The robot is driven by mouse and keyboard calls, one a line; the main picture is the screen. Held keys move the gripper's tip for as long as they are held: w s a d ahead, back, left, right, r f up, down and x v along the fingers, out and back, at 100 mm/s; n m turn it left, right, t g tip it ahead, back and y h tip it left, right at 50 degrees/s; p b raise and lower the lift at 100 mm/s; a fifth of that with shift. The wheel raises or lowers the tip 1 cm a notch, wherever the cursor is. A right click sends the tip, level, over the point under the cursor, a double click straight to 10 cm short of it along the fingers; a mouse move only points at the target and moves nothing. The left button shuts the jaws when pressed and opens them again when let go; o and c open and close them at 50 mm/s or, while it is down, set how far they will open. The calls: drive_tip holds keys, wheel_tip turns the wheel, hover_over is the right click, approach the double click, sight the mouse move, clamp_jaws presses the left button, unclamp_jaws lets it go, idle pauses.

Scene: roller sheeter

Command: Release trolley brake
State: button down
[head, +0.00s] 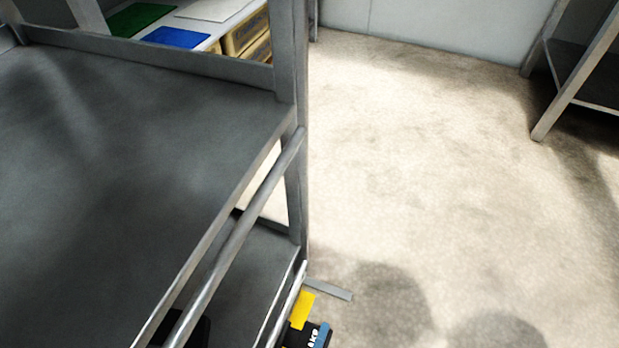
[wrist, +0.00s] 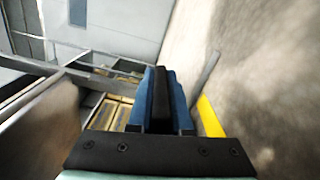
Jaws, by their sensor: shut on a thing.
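The grey metal trolley (head: 120,110) fills the left of the head view, with a round handle rail (head: 238,235) along its near side. A black brake piece (head: 312,338) with partly visible white letters sits low at its right corner, cut off by the bottom edge. A yellow plate (head: 302,310) is beside it and also shows in the wrist view (wrist: 210,118). My gripper (wrist: 161,90) has blue fingers shut on the dark brake piece between them. In the head view only a bit of blue finger shows. The lever's exact position is hidden.
A grey flat bar (head: 328,289) juts out near the floor beside the trolley corner. Cardboard boxes (head: 246,35) and green (head: 137,19) and blue (head: 178,38) sheets lie behind the trolley. A shelf frame (head: 590,75) stands at the far right. The floor (head: 430,170) between is clear.

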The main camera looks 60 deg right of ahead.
drive_tip(key=shift+w+r+n, duration=0.15)
drive_tip(key=shift+r+n, duration=0.25)
drive_tip(key=shift+w+r+p, duration=0.1)
drive_tip(key=shift+r+p, duration=0.2)
drive_tip(key=shift+p, duration=0.05)
drive_tip(key=shift+r, duration=0.1)
drive_tip(key=c, duration=0.8)
unclamp_jaws()
drive_tip(key=shift+c, duration=0.2)
drive_tip(key=shift+a, duration=0.1)
drive_tip(key=s+a, duration=0.1)
drive_tip(key=a, duration=1.1)
drive_tip(key=shift+a, duration=0.4)
